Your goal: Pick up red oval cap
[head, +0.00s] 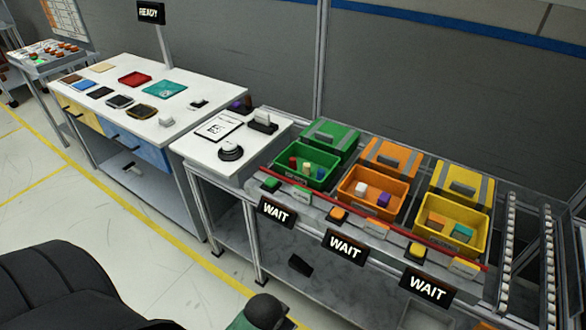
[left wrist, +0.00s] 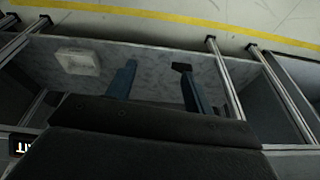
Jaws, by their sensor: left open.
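No red piece shows clearly as an oval cap. In the head view, a small red piece (head: 293,162) stands in the open green bin (head: 322,181) beside beige and green pieces; its exact shape is too small to tell. A flat red tray-like piece (head: 135,79) lies on the white table. My left gripper (left wrist: 154,76) shows in the left wrist view with its two blue fingers apart and nothing between them. It is pointed toward a grey shelf and the floor, away from these pieces. My right gripper is not in view.
An orange bin (head: 369,208) and a yellow bin (head: 455,228) stand right of the green one, with WAIT signs in front. A red rail (head: 340,214) runs along their front. The white table (head: 180,118) holds several flat pieces. A cart (head: 45,56) with small red-orange parts stands far left.

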